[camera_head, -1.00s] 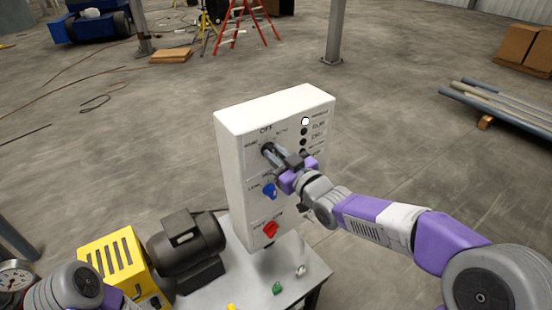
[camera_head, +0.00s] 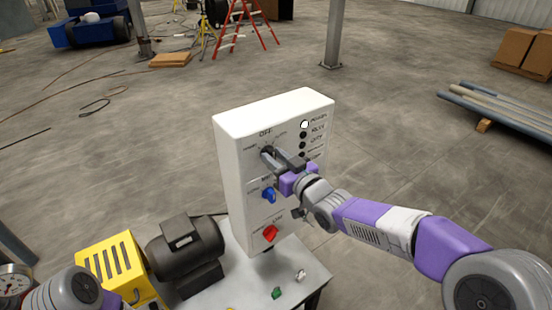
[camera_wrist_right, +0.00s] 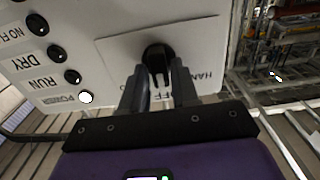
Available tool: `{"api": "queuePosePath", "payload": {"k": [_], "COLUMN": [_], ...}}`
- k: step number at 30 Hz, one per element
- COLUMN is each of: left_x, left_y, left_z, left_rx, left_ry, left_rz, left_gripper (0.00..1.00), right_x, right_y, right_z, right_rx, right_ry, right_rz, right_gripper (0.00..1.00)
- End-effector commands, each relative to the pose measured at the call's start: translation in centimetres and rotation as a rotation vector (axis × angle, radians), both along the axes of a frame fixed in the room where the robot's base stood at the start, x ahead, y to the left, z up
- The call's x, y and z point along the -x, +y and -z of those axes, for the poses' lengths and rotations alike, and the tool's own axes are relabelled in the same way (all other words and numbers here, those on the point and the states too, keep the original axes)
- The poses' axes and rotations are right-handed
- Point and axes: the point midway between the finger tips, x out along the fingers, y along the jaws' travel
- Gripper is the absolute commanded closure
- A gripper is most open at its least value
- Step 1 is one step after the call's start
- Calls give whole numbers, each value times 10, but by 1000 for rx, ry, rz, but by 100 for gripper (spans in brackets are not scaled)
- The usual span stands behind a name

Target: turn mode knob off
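The white control panel (camera_head: 284,112) stands upright, with the black mode knob (camera_head: 267,150) near its top left, under the word OFF. In the right wrist view the picture is upside down, and the mode knob (camera_wrist_right: 158,52) juts towards the camera; its exact pointing direction is hard to tell. My right gripper (camera_head: 279,158) is at the knob. Its two fingers (camera_wrist_right: 159,75) are apart, one on each side of the knob, with small gaps showing. They partly cover the OFF label. My left gripper is out of view; only part of that arm shows at bottom left.
A blue knob (camera_head: 268,195) and a red knob (camera_head: 270,233) sit below on the panel. A column of indicators runs at its right, the white one (camera_head: 304,124) lit. A black motor (camera_head: 186,246) and a yellow housing (camera_head: 110,262) stand left of the panel.

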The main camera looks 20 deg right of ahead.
Motion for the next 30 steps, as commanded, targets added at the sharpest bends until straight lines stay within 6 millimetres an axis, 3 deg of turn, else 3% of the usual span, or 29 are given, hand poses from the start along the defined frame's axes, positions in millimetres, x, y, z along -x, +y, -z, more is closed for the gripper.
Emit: {"api": "queuePosePath", "payload": {"k": [3,13,24,30], "left_x": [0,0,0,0], "left_y": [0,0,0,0], "left_z": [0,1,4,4], "left_rx": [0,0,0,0], "left_ry": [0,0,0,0], "left_rz": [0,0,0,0], "left_gripper": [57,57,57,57], "right_x": [0,4,53,69], "right_y": [0,-2,-19,-25], "right_z": [0,-1,-1,0], "right_rx": [0,1,1,2], "right_ry": [0,-1,-3,-2], "right_rz": [0,1,2,0], "right_gripper": [55,55,55,55]}}
